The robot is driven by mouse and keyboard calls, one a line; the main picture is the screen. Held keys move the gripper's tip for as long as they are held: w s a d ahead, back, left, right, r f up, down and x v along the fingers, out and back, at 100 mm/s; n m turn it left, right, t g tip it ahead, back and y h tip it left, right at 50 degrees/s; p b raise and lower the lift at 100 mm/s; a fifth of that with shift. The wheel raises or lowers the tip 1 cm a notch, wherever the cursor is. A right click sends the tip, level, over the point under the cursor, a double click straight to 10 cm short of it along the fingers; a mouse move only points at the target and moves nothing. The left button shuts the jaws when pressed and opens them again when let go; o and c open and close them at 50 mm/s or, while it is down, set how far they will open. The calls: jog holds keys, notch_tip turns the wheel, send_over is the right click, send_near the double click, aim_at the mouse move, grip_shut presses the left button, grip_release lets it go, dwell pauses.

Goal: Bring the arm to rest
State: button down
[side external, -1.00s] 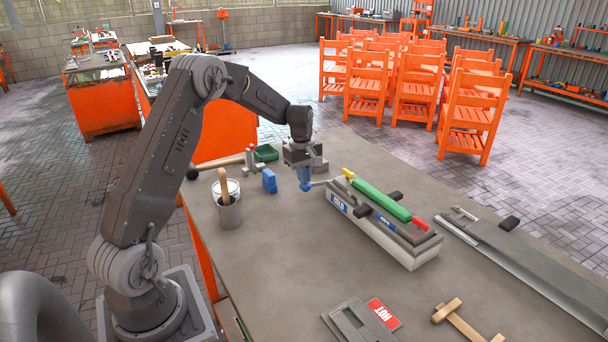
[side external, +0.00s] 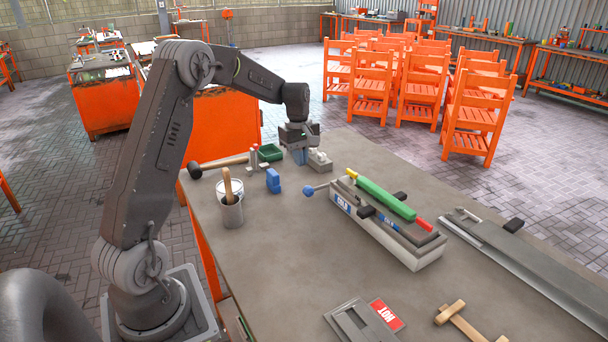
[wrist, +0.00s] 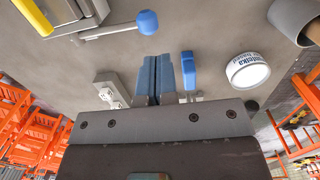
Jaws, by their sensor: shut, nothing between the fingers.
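My gripper (side external: 299,157) hangs over the far left part of the grey workbench (side external: 290,250), beyond the mould with the blue-knobbed lever. Its blue fingers (wrist: 158,76) are shut together with nothing between them, as the wrist view shows. The arm is bent, with the forearm reaching out over the bench and the gripper pointing down. The gripper is apart from the blue knob (side external: 309,190), which also shows in the wrist view (wrist: 147,22).
A long mould (side external: 390,225) with a green bar (side external: 385,199) lies mid-bench.

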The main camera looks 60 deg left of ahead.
notch_tip(320, 180, up, 6)
jog(key=s+d+r+m+t, duration=0.1)
jog(key=s+d+r+m, duration=0.2)
jog(key=d, duration=0.2)
jog(key=s+d+r+m+t+y, duration=0.1)
jog(key=s+d+r+m, duration=0.15)
jog(key=d, duration=0.35)
jog(key=s+d+r+m, duration=0.2)
jog(key=s+d+m, duration=0.1)
jog(key=s+d, duration=0.15)
jog(key=s+d+f+m+t, duration=0.2)
jog(key=s+d+m+t, duration=0.1)
jog(key=s+d+m, duration=0.6)
jog(key=s+d, duration=0.1)
jog(key=s, duration=0.3)
jog(key=shift+s+d+f, duration=0.15)
jog(key=shift+d+f, duration=0.1)
jog(key=shift+d, duration=0.15)
